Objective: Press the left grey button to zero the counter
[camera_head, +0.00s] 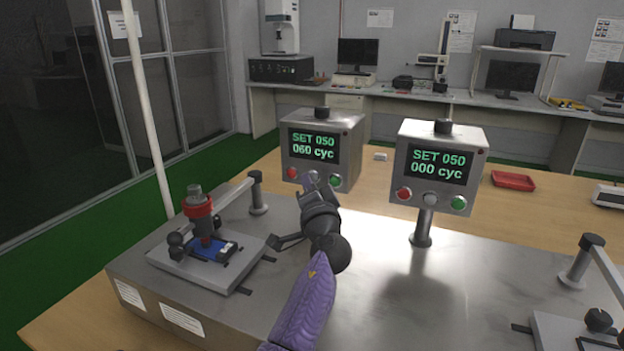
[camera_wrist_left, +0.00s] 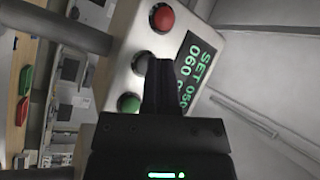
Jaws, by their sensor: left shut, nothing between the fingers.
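The left counter box (camera_head: 345,150) shows "SET 050" and "060 cyc" on its screen (camera_head: 313,145). Its red button (camera_head: 292,173) and green button (camera_head: 335,181) show on either side of my gripper. In the left wrist view the grey button (camera_wrist_left: 141,62) sits between the red button (camera_wrist_left: 163,19) and the green button (camera_wrist_left: 129,103). My left gripper (camera_head: 311,182) is shut and empty, with its tips in front of the grey button area, hiding that button in the head view. In the wrist view the fingertips (camera_wrist_left: 160,66) are beside the grey button; I cannot tell whether they touch. My right gripper is out of view.
A second counter box (camera_head: 440,140) reading "000 cyc" stands to the right on a post. A fixture with a blue part (camera_head: 212,249) lies at left on the metal bench (camera_head: 380,300). A red tray (camera_head: 513,180) is farther right. Bare metal lies between the fixtures.

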